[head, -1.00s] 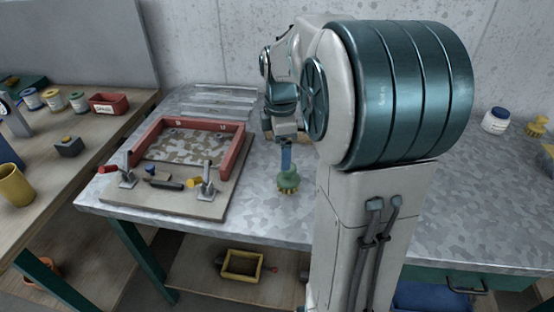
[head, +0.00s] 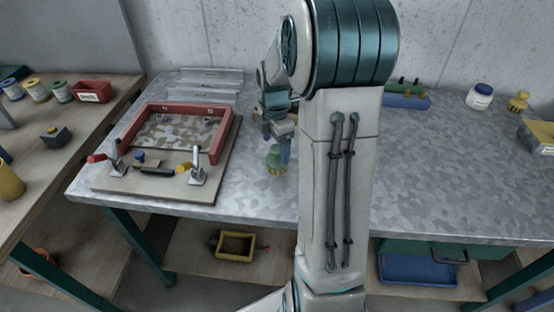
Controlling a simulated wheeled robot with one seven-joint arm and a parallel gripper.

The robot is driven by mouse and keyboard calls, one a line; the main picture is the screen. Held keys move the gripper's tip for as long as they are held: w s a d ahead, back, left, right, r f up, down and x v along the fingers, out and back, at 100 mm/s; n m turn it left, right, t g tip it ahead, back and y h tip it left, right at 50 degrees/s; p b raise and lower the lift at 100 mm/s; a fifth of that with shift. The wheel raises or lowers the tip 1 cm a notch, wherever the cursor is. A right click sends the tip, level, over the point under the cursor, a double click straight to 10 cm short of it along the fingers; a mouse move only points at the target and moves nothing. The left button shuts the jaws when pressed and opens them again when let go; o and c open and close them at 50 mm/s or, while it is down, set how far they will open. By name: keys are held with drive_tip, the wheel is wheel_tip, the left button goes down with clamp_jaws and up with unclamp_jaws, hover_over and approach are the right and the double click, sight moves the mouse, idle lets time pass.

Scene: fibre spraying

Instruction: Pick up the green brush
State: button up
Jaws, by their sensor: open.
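The green brush (head: 275,158) stands on the grey metal table, with a rounded green top and yellowish bristles (head: 276,171) at the bottom. My gripper (head: 284,148) points down right at the brush. One blue finger shows along the brush's right side, its tip beside the green body. The other finger cannot be made out clearly. The jaws are open; I cannot tell whether a finger touches the brush.
A red frame (head: 229,135) on a wooden board with clamps lies left of the brush. Further right are a blue block with pegs (head: 408,100), a white jar (head: 479,97) and a yellow brush (head: 518,102).

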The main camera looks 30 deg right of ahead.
sight(277, 147)
drive_tip(key=shift+d+f+p, duration=0.15)
drive_tip(key=shift+f+p, duration=0.05)
drive_tip(key=shift+f, duration=1)
drive_tip(key=shift+d+f+p, duration=0.15)
drive_tip(key=shift+f, duration=1)
drive_tip(key=c, duration=1.1)
drive_tip(key=shift+r, duration=0.1)
drive_tip(key=shift+r, duration=0.5)
wheel_tip(277, 147, up, 3)
drive_tip(key=shift+w+f+b, duration=0.1)
drive_tip(key=shift+f+b, duration=0.05)
drive_tip(key=shift+b, duration=0.25)
drive_tip(key=shift+s+d+r+b, duration=0.25)
drive_tip(key=shift+s+d+r, duration=1)
drive_tip(key=shift+s, duration=0.3)
drive_tip(key=shift+s+d+r+b, duration=0.2)
drive_tip(key=shift+s+d+r, duration=1)
drive_tip(key=shift+s, duration=0.3)
drive_tip(key=shift+s+d+r+b, duration=0.25)
drive_tip(key=shift+s+d+r, duration=0.95)
drive_tip(key=shift+s, duration=0.35)
